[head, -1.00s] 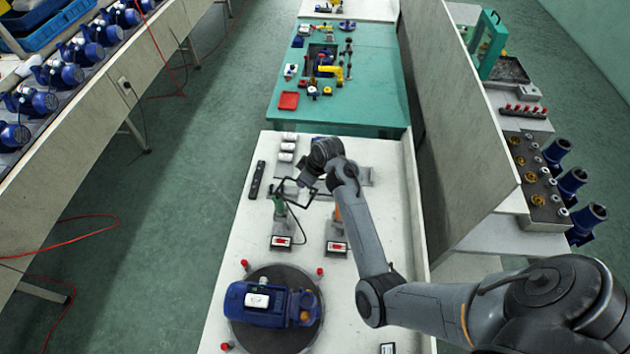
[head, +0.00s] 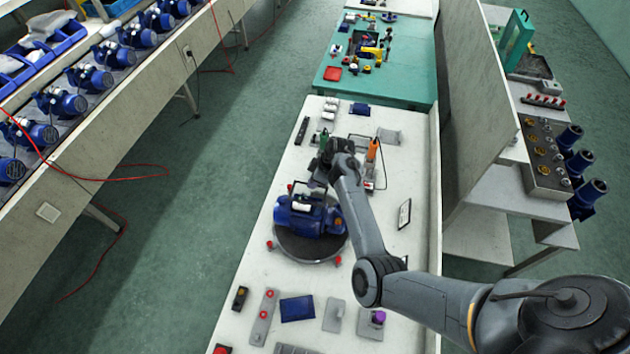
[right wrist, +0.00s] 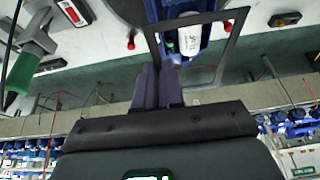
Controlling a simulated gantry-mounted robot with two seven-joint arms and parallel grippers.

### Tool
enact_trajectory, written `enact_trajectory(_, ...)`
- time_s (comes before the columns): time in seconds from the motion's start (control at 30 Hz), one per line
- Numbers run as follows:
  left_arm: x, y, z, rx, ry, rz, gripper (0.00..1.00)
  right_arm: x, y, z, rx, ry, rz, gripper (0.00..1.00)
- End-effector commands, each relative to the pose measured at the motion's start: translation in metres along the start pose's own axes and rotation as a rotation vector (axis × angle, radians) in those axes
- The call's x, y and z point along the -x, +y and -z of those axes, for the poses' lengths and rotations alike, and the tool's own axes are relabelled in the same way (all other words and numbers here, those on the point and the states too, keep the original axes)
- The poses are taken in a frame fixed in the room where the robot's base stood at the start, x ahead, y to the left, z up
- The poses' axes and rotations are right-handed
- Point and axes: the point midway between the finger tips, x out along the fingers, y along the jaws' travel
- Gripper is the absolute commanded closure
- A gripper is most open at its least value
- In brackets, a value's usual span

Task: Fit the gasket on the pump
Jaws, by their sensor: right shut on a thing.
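The blue pump (head: 298,216) lies on a dark round turntable (head: 312,257) on the white bench in the head view. Part of its blue body also shows at the top of the right wrist view (right wrist: 186,12), with a white part on it. My right gripper (right wrist: 163,68) is shut on one side of the gasket (right wrist: 238,32), a thin black square frame that sticks out beyond the fingertips. In the head view my right gripper (head: 318,178) is at the pump's far side, and the gasket is hard to make out there. I cannot tell whether they touch. My left gripper is not in view.
Red knobs (head: 338,261) stand around the turntable. Behind my gripper are a green-handled tool (head: 323,138) and an orange-handled tool (head: 373,150). A blue plate (head: 297,308) and small parts lie at the near end. A tall panel (head: 480,110) borders the right.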

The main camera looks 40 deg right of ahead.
Motion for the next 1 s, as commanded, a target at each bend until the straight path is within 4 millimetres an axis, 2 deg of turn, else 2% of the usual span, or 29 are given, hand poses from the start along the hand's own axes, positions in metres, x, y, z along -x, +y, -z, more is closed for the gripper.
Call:
enact_trajectory(0.27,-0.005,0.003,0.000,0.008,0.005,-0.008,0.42,-0.007,0.000,-0.002,0.009,0.000,0.004,1.00)
enact_trajectory(0.9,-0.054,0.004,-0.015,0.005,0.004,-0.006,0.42,-0.052,0.000,-0.021,0.008,0.001,0.004,1.00)
enact_trajectory(1.0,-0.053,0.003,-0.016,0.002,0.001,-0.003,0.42,-0.055,0.000,-0.022,0.008,0.000,0.004,1.00)
